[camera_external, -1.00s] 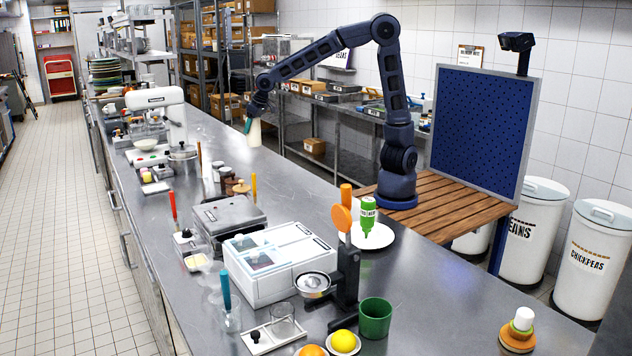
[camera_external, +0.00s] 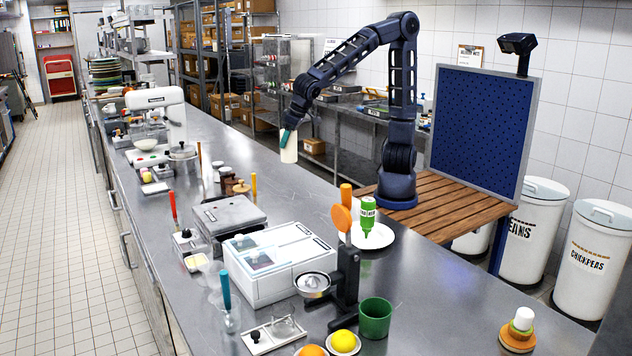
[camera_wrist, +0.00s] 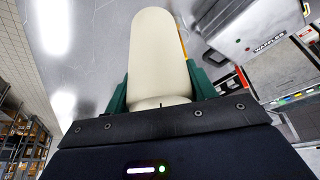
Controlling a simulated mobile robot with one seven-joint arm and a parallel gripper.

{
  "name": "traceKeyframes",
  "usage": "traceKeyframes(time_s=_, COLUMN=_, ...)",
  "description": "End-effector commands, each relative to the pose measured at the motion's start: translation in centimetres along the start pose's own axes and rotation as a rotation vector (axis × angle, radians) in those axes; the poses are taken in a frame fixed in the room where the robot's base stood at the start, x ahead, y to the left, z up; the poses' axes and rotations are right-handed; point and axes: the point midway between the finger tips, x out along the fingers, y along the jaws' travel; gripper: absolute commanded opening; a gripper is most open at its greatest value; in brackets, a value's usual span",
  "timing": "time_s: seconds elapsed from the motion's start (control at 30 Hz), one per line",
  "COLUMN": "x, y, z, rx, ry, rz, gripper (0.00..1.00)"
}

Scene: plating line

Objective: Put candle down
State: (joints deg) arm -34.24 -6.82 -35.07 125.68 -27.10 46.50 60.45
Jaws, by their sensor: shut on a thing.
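The candle (camera_external: 289,149) is a cream-white cylinder, held upright or nearly so in the external view. My gripper (camera_external: 285,138) is shut on it, with teal fingers against its sides. In the wrist view the candle (camera_wrist: 160,60) fills the middle, between the two green fingers of my gripper (camera_wrist: 160,92). The candle is over the rear edge area of the steel counter (camera_external: 262,165); I cannot tell its exact height above it.
A white plate (camera_external: 380,241) with a green bottle (camera_external: 367,215) stands right of the candle. A white two-lid machine (camera_external: 275,262) and a grey appliance (camera_external: 228,214) stand in front. The counter's middle strip near the candle is clear.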

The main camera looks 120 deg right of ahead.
Motion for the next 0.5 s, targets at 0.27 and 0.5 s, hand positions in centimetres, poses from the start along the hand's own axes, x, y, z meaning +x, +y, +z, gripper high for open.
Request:
traceKeyframes(time_s=0.27, x=3.9, y=-0.2, z=2.0, rx=-0.005, ry=-0.001, rz=0.003, gripper=0.23)
traceKeyframes(time_s=0.5, x=8.7, y=-0.2, z=3.9, rx=-0.004, ry=0.0, rz=0.004, gripper=0.23)
